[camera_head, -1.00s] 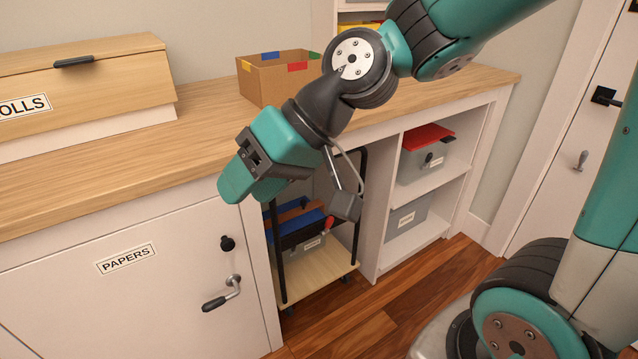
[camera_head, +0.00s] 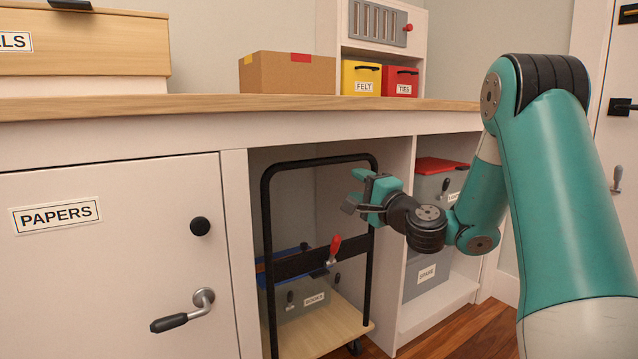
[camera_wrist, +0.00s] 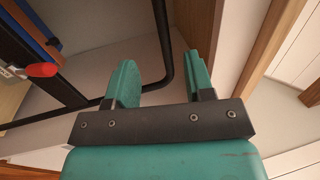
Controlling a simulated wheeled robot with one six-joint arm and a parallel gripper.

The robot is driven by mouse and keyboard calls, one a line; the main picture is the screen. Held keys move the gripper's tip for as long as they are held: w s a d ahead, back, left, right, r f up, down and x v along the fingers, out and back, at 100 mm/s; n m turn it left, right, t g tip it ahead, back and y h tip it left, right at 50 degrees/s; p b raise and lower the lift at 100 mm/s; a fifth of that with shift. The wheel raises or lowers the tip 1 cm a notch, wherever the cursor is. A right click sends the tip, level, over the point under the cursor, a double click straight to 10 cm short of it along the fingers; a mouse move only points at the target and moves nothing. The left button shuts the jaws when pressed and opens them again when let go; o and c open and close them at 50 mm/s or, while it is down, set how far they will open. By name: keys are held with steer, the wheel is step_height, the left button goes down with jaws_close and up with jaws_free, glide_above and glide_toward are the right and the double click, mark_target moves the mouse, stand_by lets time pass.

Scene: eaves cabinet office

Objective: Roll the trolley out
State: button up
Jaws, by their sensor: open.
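The trolley has a black tube frame (camera_head: 267,215) and a pale wood deck (camera_head: 322,332). It stands in the open bay under the worktop. A black crossbar (camera_head: 300,263) with a red-handled lever (camera_head: 334,248) spans the frame. A grey bin (camera_head: 303,303) sits on the deck behind it. My gripper (camera_head: 356,190) is open at the frame's right upright, near its upper part. In the wrist view the teal fingers (camera_wrist: 160,85) are apart, with the black tube (camera_wrist: 163,40) just beyond them. I cannot tell whether the tube lies between the fingers or touches them.
The papers cabinet door (camera_head: 110,270) with a lever handle (camera_head: 186,311) is left of the bay. Shelves with grey bins (camera_head: 430,270) are to the right. A cardboard box (camera_head: 287,78) stands on the worktop (camera_head: 180,104). Wood floor (camera_head: 455,335) shows at the lower right.

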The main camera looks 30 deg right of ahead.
steer(key=p, duration=1)
glide_toward(325, 163)
steer(key=w+r, duration=0.2)
steer(key=w, duration=0.3)
steer(key=w+p, duration=0.1)
steer(key=w, duration=0.2)
steer(key=w+p, duration=0.1)
steer(key=w, duration=0.2)
steer(key=shift+a+r, duration=0.1)
steer(key=shift+a, duration=0.3)
steer(key=shift+w+r+p, duration=0.1)
steer(key=shift+w+p, duration=0.2)
steer(key=shift+w, duration=0.5)
steer(key=shift+c, duration=0.3)
jaws_close()
